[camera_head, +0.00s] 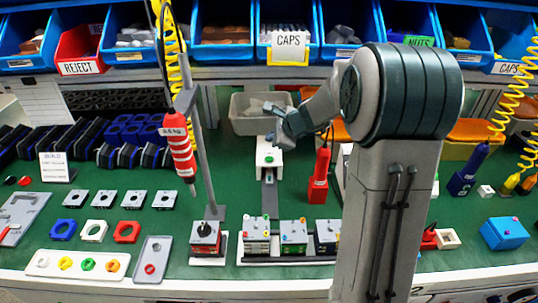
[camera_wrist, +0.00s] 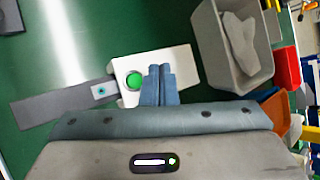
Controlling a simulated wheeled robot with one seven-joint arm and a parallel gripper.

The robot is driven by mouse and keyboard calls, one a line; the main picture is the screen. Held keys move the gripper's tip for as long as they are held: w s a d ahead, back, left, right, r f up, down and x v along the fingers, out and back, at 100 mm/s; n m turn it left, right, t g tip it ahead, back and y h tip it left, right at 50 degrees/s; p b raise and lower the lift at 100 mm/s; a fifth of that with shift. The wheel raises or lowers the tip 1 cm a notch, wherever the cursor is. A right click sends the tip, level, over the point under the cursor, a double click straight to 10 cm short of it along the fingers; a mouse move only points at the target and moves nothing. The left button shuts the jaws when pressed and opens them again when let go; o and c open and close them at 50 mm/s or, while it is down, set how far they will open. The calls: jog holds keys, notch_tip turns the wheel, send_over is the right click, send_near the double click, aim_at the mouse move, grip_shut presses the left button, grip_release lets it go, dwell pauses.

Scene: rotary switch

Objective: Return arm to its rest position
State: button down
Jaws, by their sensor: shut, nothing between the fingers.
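My arm rises in front of the bench at the right of centre in the head view, bent at a large grey-green joint. My gripper (camera_head: 277,136) reaches to the left above the back middle of the bench. In the wrist view my gripper (camera_wrist: 159,72) is shut, with its two fingers together and nothing between them. The fingertips appear over or beside a white block with a green button (camera_wrist: 134,80); I cannot tell whether they touch. The block also shows in the head view (camera_head: 269,157). A grey box with a black rotary knob (camera_head: 205,235) stands at the front, apart from my gripper.
A grey bin (camera_head: 250,122) is close behind my gripper. A red screwdriver (camera_head: 179,150) hangs on a yellow coil at the left. A red tool (camera_head: 319,178) stands between the block and my arm. Several switch boxes (camera_head: 293,233) line the front. Blue bins (camera_head: 223,50) line the back.

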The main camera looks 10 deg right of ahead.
dwell(0.6)
jog(key=s+a+r+n+g+h+p, duration=0.1)
jog(key=s+a+r+n+g, duration=0.1)
jog(key=s+n, duration=0.5)
jog(key=s+a+r+n+g+h+p, duration=0.1)
jog(key=s+r+n, duration=0.4)
jog(key=s, duration=1.1)
jog(key=a+n+g+p, duration=0.1)
jog(key=n, duration=0.2)
jog(key=shift+a, duration=0.2)
jog(key=c, duration=2.1)
grip_release()
jog(key=s+d+n+h, duration=0.1)
jog(key=s+n, duration=0.1)
jog(key=s, duration=0.1)
jog(key=s+d+n, duration=0.1)
jog(key=s, duration=0.2)
jog(key=s+d+n+g+h+p, duration=0.1)
jog(key=s+n, duration=0.1)
jog(key=s, duration=0.1)
jog(key=shift+d+r+n+h, duration=0.1)
jog(key=shift+d+n+h, duration=0.05)
jog(key=shift+n+h, duration=0.15)
jog(key=o, duration=0.7)
jog(key=shift+s+d, duration=0.15)
jog(key=shift+s, duration=0.15)
